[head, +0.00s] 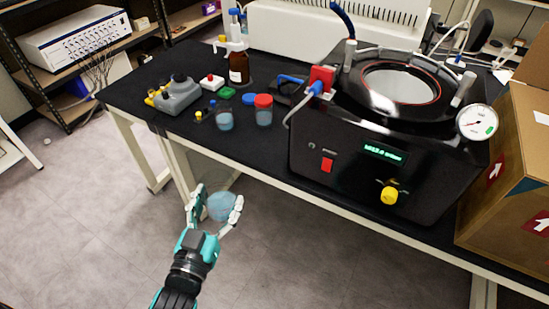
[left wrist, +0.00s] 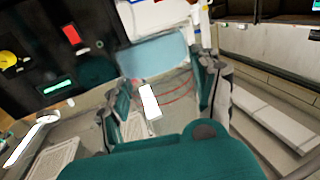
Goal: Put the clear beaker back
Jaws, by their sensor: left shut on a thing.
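A clear beaker with pale blue liquid (head: 220,207) is between the fingers of my left gripper (head: 217,200). The gripper is shut on it, in front of the black table's front edge and above the floor. In the left wrist view the beaker (left wrist: 158,62) shows between the two fingers, its blue contents toward the far side. A second small clear vessel with blue liquid (head: 225,122) stands on the black table (head: 145,80). My right gripper is not in view.
A jar with a red lid (head: 263,110), a blue lid (head: 249,99), a brown bottle (head: 238,68) and a grey device (head: 178,97) stand on the table's left part. The black freeze dryer (head: 340,165) fills the right part. A cardboard box (head: 510,175) is at far right.

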